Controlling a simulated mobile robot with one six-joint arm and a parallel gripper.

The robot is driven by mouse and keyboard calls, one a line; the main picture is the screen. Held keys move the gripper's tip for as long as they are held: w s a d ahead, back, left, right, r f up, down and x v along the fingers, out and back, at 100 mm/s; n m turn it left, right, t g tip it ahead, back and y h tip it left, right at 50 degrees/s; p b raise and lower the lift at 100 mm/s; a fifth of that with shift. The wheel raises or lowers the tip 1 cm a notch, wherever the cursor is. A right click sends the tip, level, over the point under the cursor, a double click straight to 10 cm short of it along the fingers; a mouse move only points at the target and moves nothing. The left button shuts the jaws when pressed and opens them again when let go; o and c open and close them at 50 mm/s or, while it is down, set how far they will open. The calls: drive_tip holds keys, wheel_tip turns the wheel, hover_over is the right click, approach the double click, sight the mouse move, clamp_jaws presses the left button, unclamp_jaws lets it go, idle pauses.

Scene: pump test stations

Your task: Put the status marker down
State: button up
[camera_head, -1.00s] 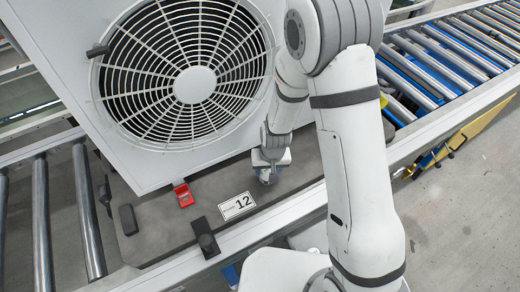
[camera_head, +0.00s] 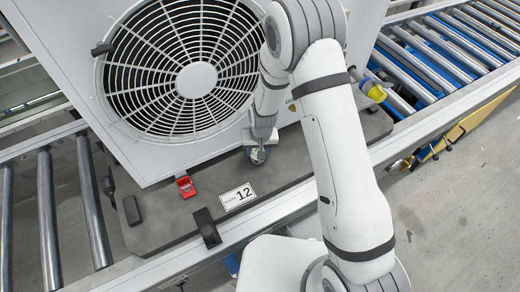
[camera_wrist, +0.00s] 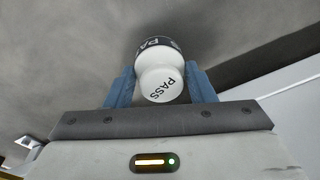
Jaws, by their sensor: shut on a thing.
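The status marker (camera_wrist: 160,86) is a white, knob-like piece with a dark band and the word PASS on its end and side. In the wrist view it sits between the two blue fingers of my gripper (camera_wrist: 161,76), which is shut on it. In the head view my gripper (camera_head: 258,154) points down over the grey pallet (camera_head: 170,226), close to the front foot of the fan unit. The marker is mostly hidden by the gripper there. I cannot tell whether the marker touches the pallet.
A large white fan unit (camera_head: 150,165) stands on the pallet. Along the pallet's front lie a red block (camera_head: 186,187), a card reading 12 (camera_head: 237,197) and a black bracket (camera_head: 207,228). A yellow-capped part (camera_head: 374,91) is at the right. Roller conveyors (camera_head: 450,50) run on both sides.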

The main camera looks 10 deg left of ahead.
drive_tip(key=o, duration=1.1)
drive_tip(key=s+d+r, duration=0.1)
drive_tip(key=d+r, duration=0.2)
drive_tip(key=r, duration=0.7)
drive_tip(key=s+d+r, duration=0.1)
drive_tip(key=d+r, duration=0.3)
drive_tip(key=r, duration=0.5)
drive_tip(key=s+d+r+m, duration=0.1)
drive_tip(key=s+d+r, duration=0.3)
drive_tip(key=s+d, duration=0.1)
drive_tip(key=s+d+r+m+t, duration=0.1)
drive_tip(key=s+d+r, duration=0.4)
drive_tip(key=s+d, duration=0.1)
drive_tip(key=s+d+r+h, duration=0.1)
drive_tip(key=s+d+r, duration=0.4)
drive_tip(key=d, duration=0.1)
drive_tip(key=shift+s+r+m+t, duration=0.2)
drive_tip(key=shift+m+t, duration=0.1)
drive_tip(key=shift+m, duration=0.1)
